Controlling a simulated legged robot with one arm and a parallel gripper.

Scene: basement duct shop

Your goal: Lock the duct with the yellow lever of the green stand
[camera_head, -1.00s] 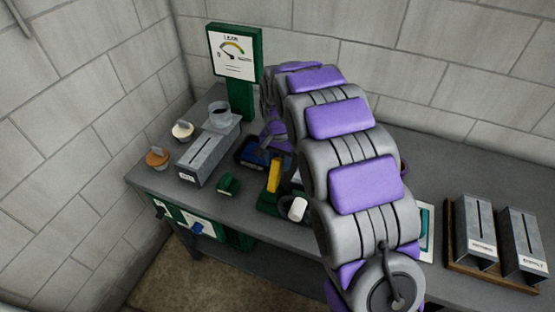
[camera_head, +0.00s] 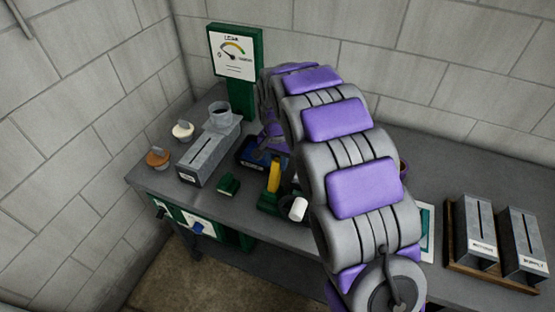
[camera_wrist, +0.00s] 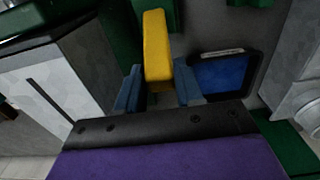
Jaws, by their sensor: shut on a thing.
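The yellow lever (camera_head: 273,177) stands nearly upright on the green stand (camera_head: 267,202) near the bench's front edge, partly behind my arm. In the wrist view the yellow lever (camera_wrist: 157,48) lies between the two blue fingers of my gripper (camera_wrist: 158,92), which is shut on it. A grey duct box (camera_head: 206,162) with a dark slot lies on the bench left of the stand, with a round collar on its back end. A grey slotted box (camera_wrist: 62,85) also shows at left in the wrist view. My arm hides much of the stand's right side.
A green gauge post (camera_head: 235,55) stands behind. A blue-faced tray (camera_head: 254,153) and a small green block (camera_head: 228,186) lie near the lever. Orange (camera_head: 157,158) and white (camera_head: 183,131) knobbed pieces sit at left. Two more ducts stand on a wooden board (camera_head: 490,273) at right.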

